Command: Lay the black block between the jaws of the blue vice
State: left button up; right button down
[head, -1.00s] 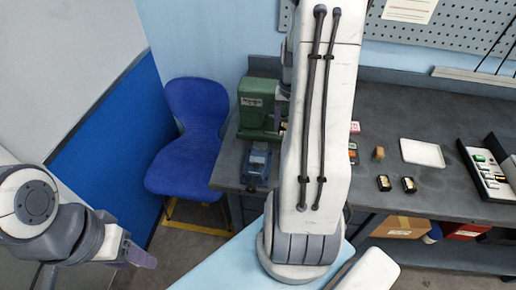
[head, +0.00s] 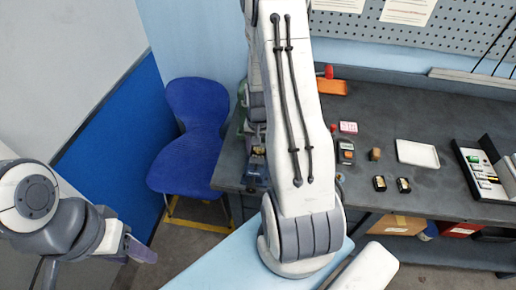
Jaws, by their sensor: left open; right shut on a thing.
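The blue vice (head: 254,174) stands at the left front corner of the bench, mostly covered by my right arm. My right gripper (head: 257,143) is above the vice and largely hidden behind that arm. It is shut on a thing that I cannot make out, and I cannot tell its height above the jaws. No plain black block shows clearly. My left gripper (head: 141,251) is open and empty at the lower left, away from the bench.
Two small black pieces with pale tops (head: 379,184) (head: 404,185), a brown block (head: 375,154), a handheld meter (head: 346,153) and a white tray (head: 399,160) lie on the bench. An orange tool (head: 332,87) lies behind. A blue chair (head: 190,155) stands left.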

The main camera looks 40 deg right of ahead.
jog(key=shift+f, duration=0.1)
jog(key=shift+c, duration=0.6)
grip_release()
